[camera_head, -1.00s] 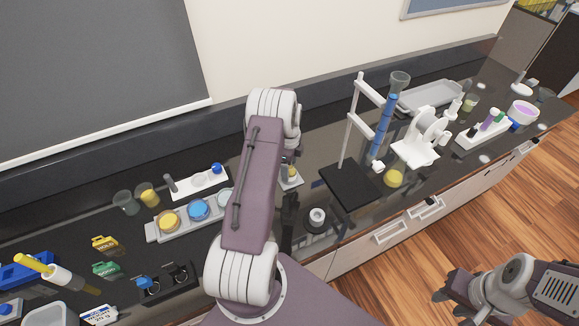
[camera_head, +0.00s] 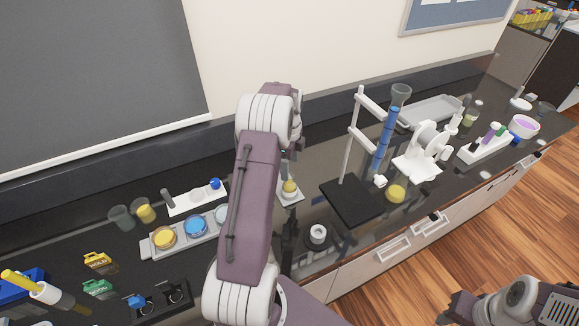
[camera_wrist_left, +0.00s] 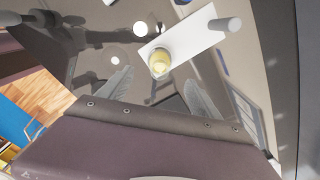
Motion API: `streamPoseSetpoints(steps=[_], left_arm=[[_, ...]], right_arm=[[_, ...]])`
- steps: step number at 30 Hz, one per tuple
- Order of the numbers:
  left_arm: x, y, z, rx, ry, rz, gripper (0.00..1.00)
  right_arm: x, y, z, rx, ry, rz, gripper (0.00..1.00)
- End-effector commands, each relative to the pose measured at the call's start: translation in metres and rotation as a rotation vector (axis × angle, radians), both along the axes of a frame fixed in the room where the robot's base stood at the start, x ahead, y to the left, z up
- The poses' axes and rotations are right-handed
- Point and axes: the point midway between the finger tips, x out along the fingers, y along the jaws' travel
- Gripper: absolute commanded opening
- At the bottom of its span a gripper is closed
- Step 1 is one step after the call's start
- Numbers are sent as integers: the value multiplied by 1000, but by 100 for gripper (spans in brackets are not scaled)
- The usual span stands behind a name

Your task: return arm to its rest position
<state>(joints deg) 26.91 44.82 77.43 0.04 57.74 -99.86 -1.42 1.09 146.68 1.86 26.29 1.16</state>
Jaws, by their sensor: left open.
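My left arm (camera_head: 247,210) rises from the bottom middle of the head view, bent at a high elbow, and hides part of the bench behind it. My left gripper is mostly hidden behind the arm there. In the left wrist view my left gripper (camera_wrist_left: 158,82) has its two ribbed fingers spread apart with nothing held between them. Beyond the fingertips, a small vessel of yellow liquid (camera_wrist_left: 160,61) stands on a white plate (camera_wrist_left: 191,38), apart from the fingers. My right gripper (camera_head: 459,306) is partly cut off at the bottom right, over the floor; its jaws are unclear.
The dark bench (camera_head: 322,163) runs along the wall. Open floor lies at right.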

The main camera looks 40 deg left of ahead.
Motion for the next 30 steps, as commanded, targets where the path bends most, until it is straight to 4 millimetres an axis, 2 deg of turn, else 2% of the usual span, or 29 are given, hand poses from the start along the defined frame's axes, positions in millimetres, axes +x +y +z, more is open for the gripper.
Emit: streamPoseSetpoints(steps=[13, 15, 17, 18, 20, 23, 24, 26, 29, 30], left_arm=[[0, -1, -1, 0, 0, -1, 73], [5, -8, -1, 2, -5, -20, 73], [15, -19, 9, 15, -32, -51, 73], [23, -29, 20, 26, -58, -78, 73], [25, -57, 34, 32, -78, -135, 73], [4, -111, 46, 26, -83, -216, 73], [-8, -131, 47, 21, -87, -204, 73], [-30, -156, 45, 12, -92, -146, 73], [-75, -192, 33, -8, -96, 41, 73], [-96, -203, 25, -18, -95, 151, 73]], right_arm=[[0, 0, 0, 0, 0, 0, 36], [0, 0, -3, 0, 0, 0, 36], [0, 0, -6, 0, 0, 0, 36], [0, 0, -10, 0, 0, 0, 36], [0, 0, -16, 0, 0, 0, 36], [0, 0, -26, 0, 0, 0, 36], [0, 0, -29, 0, 0, 0, 36], [0, 0, -33, 0, 0, 0, 36], [0, 0, -40, 0, 0, 0, 36], [0, 0, -43, 0, 0, 0, 36]])
